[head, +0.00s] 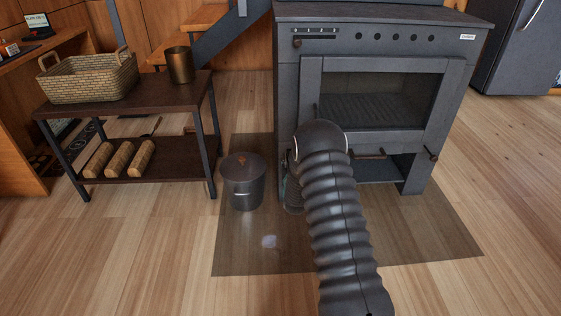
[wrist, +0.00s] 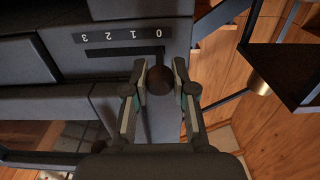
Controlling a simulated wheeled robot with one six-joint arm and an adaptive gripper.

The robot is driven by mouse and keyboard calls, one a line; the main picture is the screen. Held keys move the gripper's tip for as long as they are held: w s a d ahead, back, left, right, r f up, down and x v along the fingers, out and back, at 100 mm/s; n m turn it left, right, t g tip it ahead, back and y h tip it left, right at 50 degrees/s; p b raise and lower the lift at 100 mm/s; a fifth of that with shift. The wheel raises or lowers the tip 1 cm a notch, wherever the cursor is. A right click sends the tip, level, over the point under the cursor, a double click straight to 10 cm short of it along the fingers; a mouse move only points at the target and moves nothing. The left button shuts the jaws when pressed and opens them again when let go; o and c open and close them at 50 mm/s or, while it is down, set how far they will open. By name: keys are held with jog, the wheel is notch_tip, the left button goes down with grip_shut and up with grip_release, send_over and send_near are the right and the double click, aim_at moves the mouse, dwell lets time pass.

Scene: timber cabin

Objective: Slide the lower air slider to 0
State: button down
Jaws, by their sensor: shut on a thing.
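In the wrist view the picture is upside down. The lower air slider shows as a dark slot (wrist: 120,52) with a number strip (wrist: 105,36) reading 3, 2, 1, 0 from left to right. Its round dark knob (wrist: 166,80) stands at the right end, by the 0. My gripper (wrist: 161,76) is shut on this knob, one finger on each side.
The stove door (head: 312,75) is above the lower slider. An upper slider (head: 315,33) is near the stove top. A lidded metal bucket (head: 244,185) stands left of my arm. A dark shelf table (head: 150,93) holds a wicker basket (head: 90,80) and a brass cup (head: 180,65).

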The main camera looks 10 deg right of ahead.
jog(key=shift+a, duration=0.15)
jog(key=c, duration=0.9)
grip_release()
jog(key=shift+a, duration=0.25)
jog(key=shift+c, duration=0.2)
jog(key=shift+d, duration=0.2)
jog(key=shift+s, duration=0.25)
jog(key=s+a, duration=0.1)
jog(key=s, duration=1)
jog(key=shift+s+a, duration=0.2)
jog(key=shift+a, duration=0.2)
